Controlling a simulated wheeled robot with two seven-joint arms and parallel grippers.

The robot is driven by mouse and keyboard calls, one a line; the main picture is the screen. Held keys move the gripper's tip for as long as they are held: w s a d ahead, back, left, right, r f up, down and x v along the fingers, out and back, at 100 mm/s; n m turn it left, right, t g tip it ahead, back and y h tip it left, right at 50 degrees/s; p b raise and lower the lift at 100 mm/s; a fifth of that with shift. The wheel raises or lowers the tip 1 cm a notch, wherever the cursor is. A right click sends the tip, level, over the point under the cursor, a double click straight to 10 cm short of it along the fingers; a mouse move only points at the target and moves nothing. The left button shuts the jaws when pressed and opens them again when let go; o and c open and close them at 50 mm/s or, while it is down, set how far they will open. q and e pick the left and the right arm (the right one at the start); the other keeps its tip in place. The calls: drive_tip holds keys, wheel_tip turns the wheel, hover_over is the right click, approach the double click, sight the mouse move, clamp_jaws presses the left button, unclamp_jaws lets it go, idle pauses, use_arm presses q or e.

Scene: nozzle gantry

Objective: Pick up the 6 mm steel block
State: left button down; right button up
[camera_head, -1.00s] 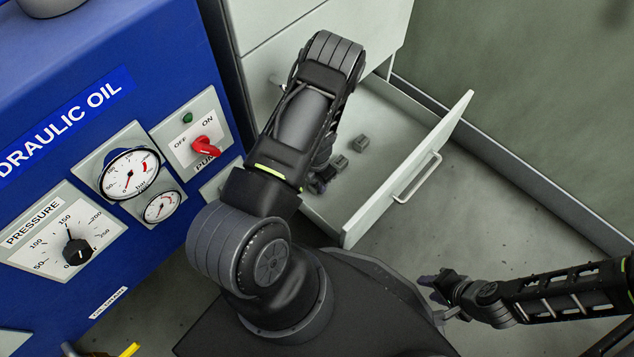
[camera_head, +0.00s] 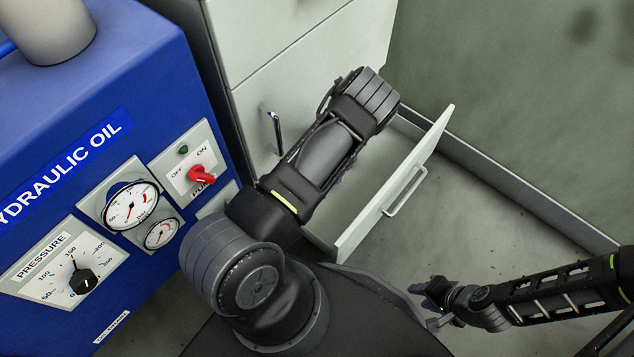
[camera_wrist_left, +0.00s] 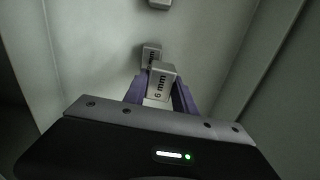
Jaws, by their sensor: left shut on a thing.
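In the left wrist view, a small grey steel block marked "6 mm" (camera_wrist_left: 162,83) sits between the purple fingers of my left gripper (camera_wrist_left: 160,88), which is shut on it. The gripper is inside the open drawer (camera_head: 392,190). A second small grey block (camera_wrist_left: 150,54) with a partly readable "mm" mark lies just beyond it. In the head view my left forearm hides the left gripper and the blocks. My right gripper (camera_head: 424,304) is empty at the lower right, its fingers apart.
The drawer extends from a light grey cabinet (camera_head: 290,50), with a handle on its front. Part of a third block (camera_wrist_left: 160,3) shows at the wrist view's top edge. A blue hydraulic oil unit (camera_head: 120,60) with gauges stands left. Floor is clear right of the drawer.

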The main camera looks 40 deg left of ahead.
use_arm(q)
drive_tip(key=w+d+b, duration=0.1)
drive_tip(key=w+d, duration=0.1)
drive_tip(key=w, duration=0.7)
drive_tip(key=shift+w+d, duration=0.4)
